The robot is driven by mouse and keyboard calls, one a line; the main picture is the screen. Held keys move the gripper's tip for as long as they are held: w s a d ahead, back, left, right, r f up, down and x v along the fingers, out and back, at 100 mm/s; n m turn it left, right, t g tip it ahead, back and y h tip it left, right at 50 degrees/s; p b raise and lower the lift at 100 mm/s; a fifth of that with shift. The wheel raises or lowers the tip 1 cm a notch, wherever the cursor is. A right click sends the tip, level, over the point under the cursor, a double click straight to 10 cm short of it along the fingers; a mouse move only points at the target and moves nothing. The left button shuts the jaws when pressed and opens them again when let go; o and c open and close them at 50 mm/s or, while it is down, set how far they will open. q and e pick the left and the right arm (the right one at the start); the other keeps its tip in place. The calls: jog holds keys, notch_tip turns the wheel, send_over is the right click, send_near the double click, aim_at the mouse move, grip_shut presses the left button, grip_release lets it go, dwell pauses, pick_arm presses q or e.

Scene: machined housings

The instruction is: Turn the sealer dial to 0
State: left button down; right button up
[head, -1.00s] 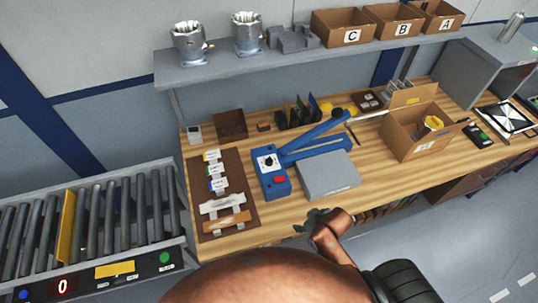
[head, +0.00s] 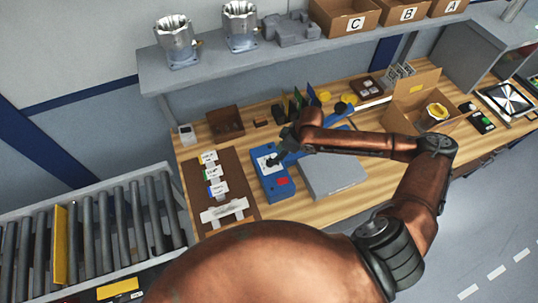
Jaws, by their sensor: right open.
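The blue sealer (head: 274,188) stands on the wooden bench, with a red button on its front part. Its dial (head: 265,162) is a dark knob on a white plate at the top of the blue body. My right gripper (head: 277,158) is at the dial's right edge, coming in from the right with its fingers pointing down and left. It is open, and its fingers partly cover the knob. The pointer and the dial marks are too small to read, and I cannot tell whether the fingers touch the knob. My left gripper is out of view.
A grey box (head: 333,177) sits right of the sealer under my forearm. A brown board (head: 235,196) with labelled pouches lies to its left. An open carton (head: 405,120) stands at the right. A shelf (head: 200,75) with metal housings hangs above, and a roller conveyor (head: 100,232) is at left.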

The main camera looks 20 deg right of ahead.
jog(key=x, duration=0.3)
jog(key=shift+w+f, duration=0.1)
jog(key=shift+f, duration=0.1)
jog(key=x, duration=0.3)
jog(key=shift+w+a+f+p, duration=0.1)
jog(key=shift+f+p, duration=0.05)
jog(key=shift+p, duration=0.2)
jog(key=shift+a+f, duration=0.1)
jog(key=shift+f, duration=0.3)
jog(key=c, duration=0.7)
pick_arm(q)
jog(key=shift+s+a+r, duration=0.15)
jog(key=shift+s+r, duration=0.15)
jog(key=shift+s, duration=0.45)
pick_arm(e)
jog(key=c, duration=0.4)
